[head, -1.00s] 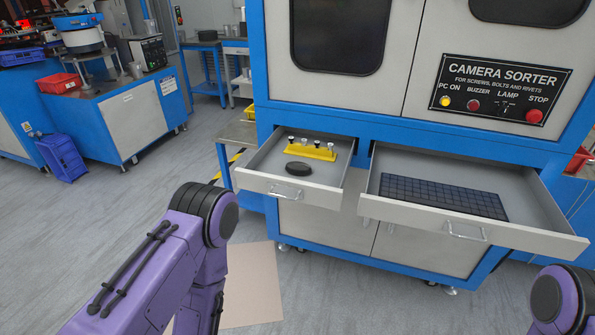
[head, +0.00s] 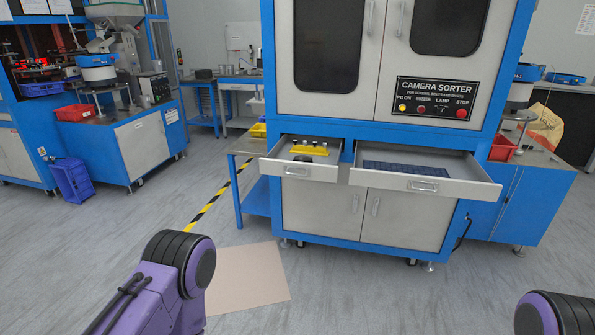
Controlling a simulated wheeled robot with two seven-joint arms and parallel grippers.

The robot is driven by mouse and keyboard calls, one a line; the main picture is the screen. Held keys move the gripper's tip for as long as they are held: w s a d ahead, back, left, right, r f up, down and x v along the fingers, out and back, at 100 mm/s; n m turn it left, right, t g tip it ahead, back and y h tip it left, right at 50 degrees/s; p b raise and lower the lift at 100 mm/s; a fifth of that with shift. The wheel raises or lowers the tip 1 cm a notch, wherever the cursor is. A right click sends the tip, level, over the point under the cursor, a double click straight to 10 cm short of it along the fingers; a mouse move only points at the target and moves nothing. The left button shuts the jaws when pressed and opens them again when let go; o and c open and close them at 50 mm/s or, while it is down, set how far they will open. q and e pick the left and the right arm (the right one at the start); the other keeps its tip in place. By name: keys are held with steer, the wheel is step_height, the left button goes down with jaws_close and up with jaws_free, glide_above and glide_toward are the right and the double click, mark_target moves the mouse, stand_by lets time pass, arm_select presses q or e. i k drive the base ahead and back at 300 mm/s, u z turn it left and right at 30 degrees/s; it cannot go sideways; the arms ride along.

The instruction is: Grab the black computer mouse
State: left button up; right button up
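The black computer mouse (head: 303,158) lies in the open left drawer (head: 286,169) of the camera sorter, in front of a yellow holder (head: 310,149) with several small pieces standing in it. The drawer front hides the mouse's lower part. Only purple and black links of my two arms show, at the bottom left and bottom right corners. Both grippers are outside the picture, and nothing of mine touches the drawer or the mouse.
The open right drawer (head: 450,184) holds a dark keyboard (head: 406,169). The blue and white sorter cabinet (head: 325,208) stands ahead. A tan mat (head: 247,277) lies on the grey floor before it. A blue side table (head: 256,200) stands left of the cabinet.

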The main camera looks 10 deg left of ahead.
mark_target(299, 158)
steer(key=u, duration=0.55)
steer(key=i, duration=0.55)
steer(key=u, duration=0.75)
steer(key=i, duration=1.1)
steer(key=z, duration=0.75)
steer(key=i, duration=0.65)
steer(key=z, duration=0.85)
